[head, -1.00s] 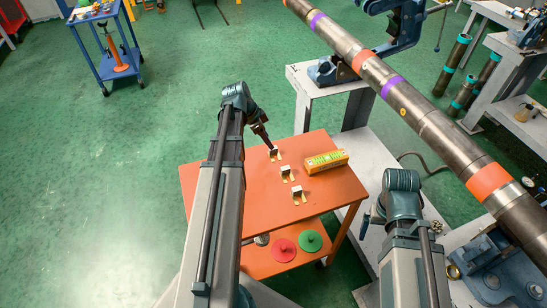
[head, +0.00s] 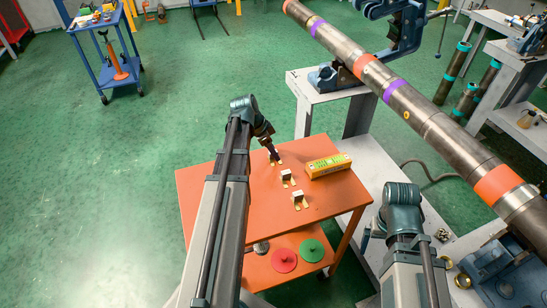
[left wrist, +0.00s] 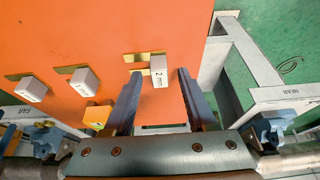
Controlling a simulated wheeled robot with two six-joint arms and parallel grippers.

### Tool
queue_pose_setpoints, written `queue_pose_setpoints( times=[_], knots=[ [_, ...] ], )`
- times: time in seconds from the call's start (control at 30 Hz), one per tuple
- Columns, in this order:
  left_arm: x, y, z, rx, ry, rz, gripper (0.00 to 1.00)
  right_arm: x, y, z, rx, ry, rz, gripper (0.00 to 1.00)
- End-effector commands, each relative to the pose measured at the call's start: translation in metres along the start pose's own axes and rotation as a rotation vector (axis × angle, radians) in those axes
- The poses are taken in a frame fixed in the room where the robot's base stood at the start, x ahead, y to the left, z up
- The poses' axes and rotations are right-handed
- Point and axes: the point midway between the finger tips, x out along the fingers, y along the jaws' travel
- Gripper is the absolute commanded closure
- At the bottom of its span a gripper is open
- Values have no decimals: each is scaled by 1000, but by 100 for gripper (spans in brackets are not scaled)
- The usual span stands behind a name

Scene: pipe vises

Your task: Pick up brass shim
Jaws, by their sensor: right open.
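Three brass shims with white label blocks lie in a row on the orange cart top. The middle one (head: 286,177) and the front one (head: 299,201) are clear in the head view. My left gripper (head: 275,158) is low over the farthest shim and largely hides it there. In the left wrist view that shim (left wrist: 160,72), marked "2 mm", lies just ahead of the fingertips, between their lines. My left gripper is open, with a gap between its fingers. My right gripper (head: 365,238) shows only partly beside its arm, apart from the shims.
A yellow-green box (head: 328,165) lies on the cart top (head: 235,186), right of the shims. A red disc (head: 284,260) and a green disc (head: 311,251) lie on the shelf below. A long pipe (head: 430,125) crosses at right over vise stands. Green floor lies open at left.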

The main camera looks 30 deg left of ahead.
Motion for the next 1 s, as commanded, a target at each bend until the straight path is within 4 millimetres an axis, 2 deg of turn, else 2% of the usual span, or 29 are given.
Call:
queue_pose_setpoints(
  times=[0.03, 0.2, 0.3, 0.77, 1.0],
  knots=[
    [0, 0, 0, 0, 0, 0, 54, 0, 0, 0, 0, 0, 0, 6],
    [0, 0, 0, 0, 0, 0, 85, 0, 0, 0, 0, 0, 0, 6],
    [0, 0, 0, 0, 0, 0, 100, 0, 0, 0, 0, 0, 0, 6],
    [-2, 0, -2, 1, 0, 0, 100, -2, 0, 0, 0, 0, 0, 6],
    [-12, 4, -16, 2, 0, 1, 100, -17, 2, 1, 0, 0, 0, 6]
  ],
)
